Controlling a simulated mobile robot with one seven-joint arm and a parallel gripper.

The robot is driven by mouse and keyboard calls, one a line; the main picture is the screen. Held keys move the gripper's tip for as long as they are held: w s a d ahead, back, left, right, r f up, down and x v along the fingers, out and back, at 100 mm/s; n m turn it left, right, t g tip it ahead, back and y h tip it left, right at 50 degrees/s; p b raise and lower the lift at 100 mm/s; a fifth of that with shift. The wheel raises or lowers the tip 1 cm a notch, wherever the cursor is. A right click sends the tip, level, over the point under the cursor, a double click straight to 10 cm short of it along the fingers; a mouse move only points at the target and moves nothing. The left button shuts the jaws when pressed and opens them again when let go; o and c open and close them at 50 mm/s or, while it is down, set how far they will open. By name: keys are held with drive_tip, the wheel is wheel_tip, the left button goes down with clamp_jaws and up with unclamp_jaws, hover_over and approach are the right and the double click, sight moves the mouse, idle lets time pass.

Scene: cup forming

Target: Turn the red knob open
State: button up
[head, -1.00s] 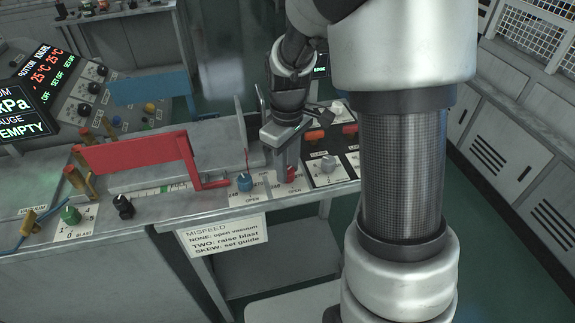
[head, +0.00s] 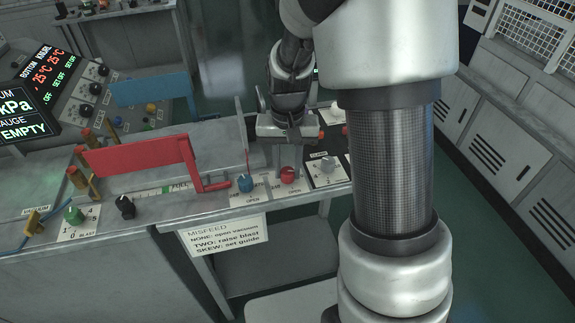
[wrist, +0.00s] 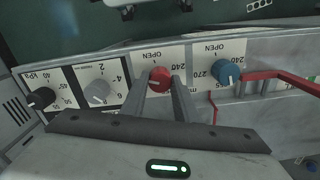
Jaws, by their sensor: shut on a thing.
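The red knob (head: 289,175) sits on a white dial plate marked OPEN, at the front edge of the machine bench. In the wrist view the red knob (wrist: 159,79) shows between the tips of my two fingers, with a pale pointer mark on its face. My gripper (head: 289,168) points down over it, and it also shows in the wrist view (wrist: 160,88). Its fingers flank the knob and are shut on it. The fingers hide part of the dial plate, so I cannot read the exact setting.
A blue knob (head: 246,183) with its own OPEN plate stands just left. A grey knob (head: 327,164) stands to the right, and a black knob (wrist: 41,98) lies beyond it in the wrist view. A red guard (head: 135,155) with a bent handle (head: 210,186) is left.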

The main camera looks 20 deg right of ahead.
sight(288, 171)
drive_tip(key=m+p, duration=0.1)
drive_tip(key=m, duration=0.4)
drive_tip(key=shift+r+m+p, duration=0.1)
drive_tip(key=shift+m+p, duration=0.2)
drive_tip(key=m+p, duration=0.2)
drive_tip(key=m, duration=0.3)
drive_tip(key=shift+m, duration=0.3)
drive_tip(key=o, duration=1.1)
drive_tip(key=shift+c, duration=0.2)
wheel_tip(288, 171, up, 17)
drive_tip(key=p, duration=0.1)
drive_tip(key=shift+r, duration=0.15)
